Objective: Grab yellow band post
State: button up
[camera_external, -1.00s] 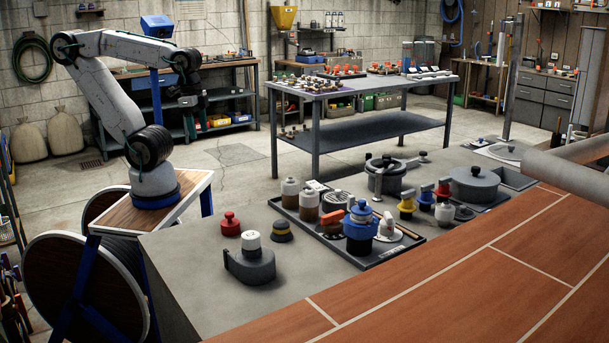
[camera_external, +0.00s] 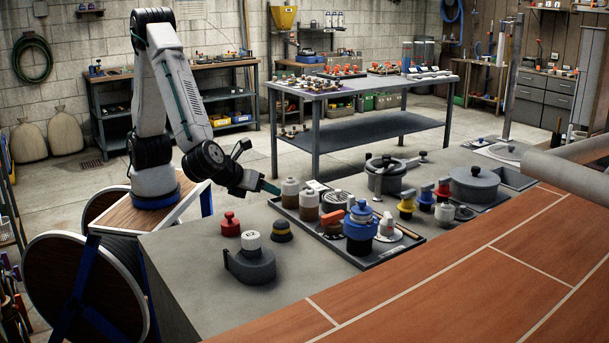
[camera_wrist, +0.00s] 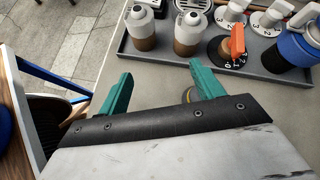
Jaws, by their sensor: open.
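A short dark post with a yellow band (camera_external: 280,232) stands on the grey bench, right of a red knob and just beyond a grey round housing with a white cap. In the wrist view only a sliver of the yellow-banded post (camera_wrist: 187,95) shows, beside the right finger, which hides the rest. My gripper (camera_external: 261,172) is in the air above the back edge of the bench, beyond the post and left of the tray. In the wrist view my gripper (camera_wrist: 160,82) has its two green fingers apart with nothing between them.
A dark tray (camera_external: 376,262) with bottles, knobs and a blue canister (camera_external: 361,229) lies right of the post. The red knob (camera_external: 230,224) and the white-capped housing (camera_external: 252,266) stand close by. The bench's front left is bare.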

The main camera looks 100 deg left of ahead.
aim_at(276, 223)
jog(key=d+f+m+t, duration=0.1)
jog(key=d, duration=0.1)
jog(key=d+f+m, duration=0.2)
jog(key=d, duration=0.1)
jog(key=w+d+f+m+t, duration=0.1)
jog(key=d, duration=0.1)
jog(key=shift+d+f+t, duration=0.25)
jog(key=shift+d+t, duration=0.05)
jog(key=shift+d, duration=0.1)
jog(key=shift+w+d+f+m, duration=0.1)
jog(key=shift+d+f+m, duration=0.1)
jog(key=shift+m, duration=0.1)
jog(key=x, duration=0.7)
jog(key=shift+w+f, duration=0.1)
jog(key=shift+w, duration=0.3)
jog(key=c, duration=1.2)
